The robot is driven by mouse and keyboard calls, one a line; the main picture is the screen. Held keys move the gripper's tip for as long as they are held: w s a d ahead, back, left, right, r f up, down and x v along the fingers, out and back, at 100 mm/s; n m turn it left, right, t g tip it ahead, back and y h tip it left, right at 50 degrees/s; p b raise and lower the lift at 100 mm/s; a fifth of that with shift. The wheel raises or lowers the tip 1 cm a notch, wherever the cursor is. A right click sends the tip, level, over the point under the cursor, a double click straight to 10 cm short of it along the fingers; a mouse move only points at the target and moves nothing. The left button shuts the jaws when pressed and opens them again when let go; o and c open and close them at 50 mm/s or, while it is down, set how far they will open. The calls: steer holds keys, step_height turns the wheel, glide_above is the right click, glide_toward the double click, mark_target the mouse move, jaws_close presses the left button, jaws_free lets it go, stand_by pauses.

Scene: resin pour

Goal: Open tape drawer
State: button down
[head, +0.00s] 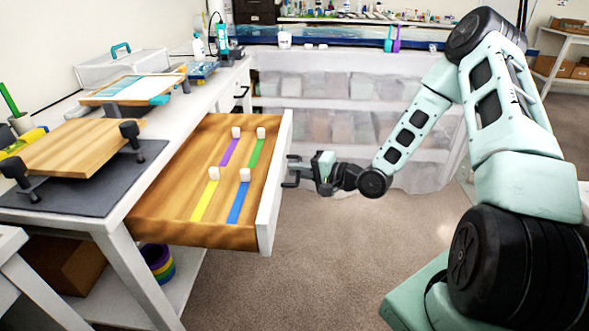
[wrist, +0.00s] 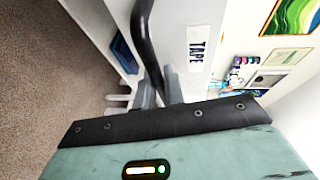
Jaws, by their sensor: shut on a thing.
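The tape drawer is pulled well out from the white workbench, with its white front (head: 275,190) facing my arm. Its wooden floor (head: 178,165) holds purple, green, yellow and blue strips, each with a white block at one end. In the wrist view the drawer front bears a "TAPE" label (wrist: 196,42) beside a dark curved handle (wrist: 147,40). My gripper (head: 297,171) is at the outer side of the drawer front. In the wrist view its grey fingers (wrist: 160,88) are shut on the handle, whose gripped part is partly hidden.
A wooden board (head: 80,147) with black clamps lies on a dark mat on the workbench. Another drawer handle (head: 240,92) shows farther back. Shelves with clear bins (head: 350,120) stand behind. The carpet (head: 320,265) in front of the drawer is clear.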

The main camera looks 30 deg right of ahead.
steer(key=c, duration=1.5)
jaws_free()
steer(key=v, duration=1.7)
steer(key=shift+s, duration=0.2)
steer(key=shift+p, duration=0.3)
